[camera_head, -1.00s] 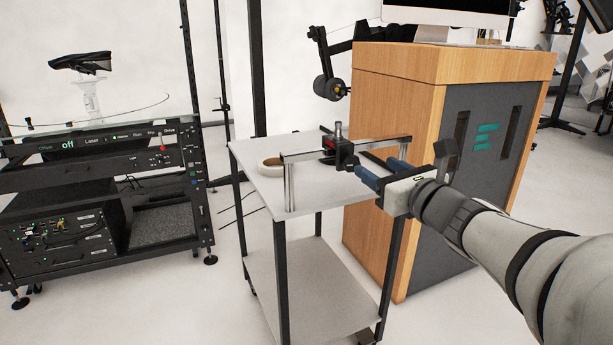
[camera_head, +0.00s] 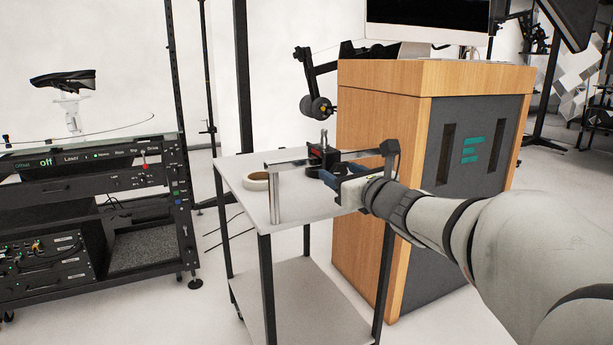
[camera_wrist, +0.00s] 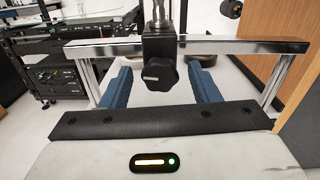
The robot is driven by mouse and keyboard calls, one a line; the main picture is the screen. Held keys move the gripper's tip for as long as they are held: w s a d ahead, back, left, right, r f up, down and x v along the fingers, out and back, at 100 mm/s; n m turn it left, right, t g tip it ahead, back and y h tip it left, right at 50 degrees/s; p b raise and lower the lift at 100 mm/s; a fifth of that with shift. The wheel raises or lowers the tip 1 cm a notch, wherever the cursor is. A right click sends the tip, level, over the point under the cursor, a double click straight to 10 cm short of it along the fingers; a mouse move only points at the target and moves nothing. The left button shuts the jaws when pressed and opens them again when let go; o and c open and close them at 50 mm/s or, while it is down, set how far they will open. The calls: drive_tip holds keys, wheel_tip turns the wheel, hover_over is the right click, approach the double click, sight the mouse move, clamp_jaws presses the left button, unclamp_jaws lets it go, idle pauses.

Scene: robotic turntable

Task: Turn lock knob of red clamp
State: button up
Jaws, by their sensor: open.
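The clamp (camera_head: 316,157) sits on a metal rail (camera_head: 285,157) above the small cart; a little red shows on its dark body in the head view. In the wrist view the clamp body (camera_wrist: 159,46) looks black, and its dark lock knob (camera_wrist: 158,74) with a pale mark faces the camera. My gripper (camera_head: 338,174) is open, its two blue fingers on either side of the knob in the wrist view (camera_wrist: 163,80). Gaps show between the knob and both fingers. The knob is hard to make out in the head view.
The rail stands on metal posts on the cart top (camera_head: 240,168). A tape roll (camera_head: 257,181) lies on the cart at the left. A wooden cabinet (camera_head: 415,75) stands close behind on the right. An equipment rack (camera_head: 90,190) is at the left.

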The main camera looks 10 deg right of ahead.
drive_tip(key=c, duration=0.9)
drive_tip(key=shift+a, duration=0.2)
drive_tip(key=shift+c, duration=0.5)
drive_tip(key=shift+d, duration=0.2)
